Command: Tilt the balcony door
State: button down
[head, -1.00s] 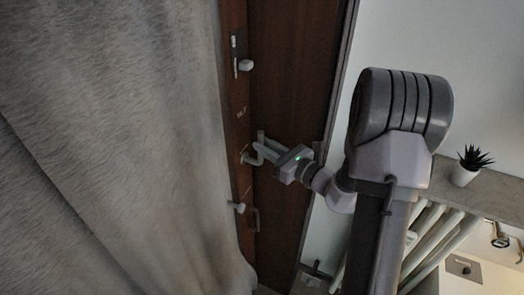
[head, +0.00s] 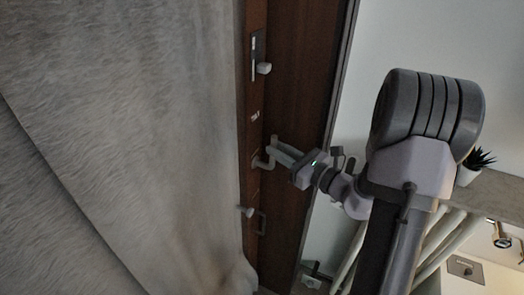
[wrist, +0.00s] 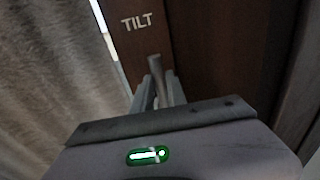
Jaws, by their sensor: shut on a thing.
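The dark brown balcony door (head: 291,60) stands behind the curtain's right edge. Its pale handle (head: 264,162) sits at mid-height on the door's left side. My gripper (head: 278,148) comes from the right and is shut on the handle. In the wrist view, both grey fingers (wrist: 159,92) are around the handle (wrist: 155,64), and part of it is hidden between them. A white TILT label (wrist: 136,21) is on the brown wood above the handle. A bright gap shows at the door's left edge in the wrist view.
A grey curtain (head: 120,130) fills the left and hangs close to the door's left edge. A white knob (head: 264,68) is above the handle, with another fitting (head: 247,211) below. A potted plant (head: 475,165) on a ledge is partly hidden behind my arm on the right.

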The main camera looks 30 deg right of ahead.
jog(key=shift+s+d+r+b, duration=0.2)
jog(key=shift+s+d+b, duration=0.25)
jog(key=shift+s+d, duration=1.3)
jog(key=c, duration=1)
grip_release()
jog(key=shift+s, duration=0.25)
jog(key=shift+f, duration=0.1)
jog(key=shift+a, duration=0.1)
jog(key=shift+s, duration=0.1)
jog(key=b+v, duration=0.1)
jog(key=v, duration=0.8)
jog(key=shift+s+b, duration=0.4)
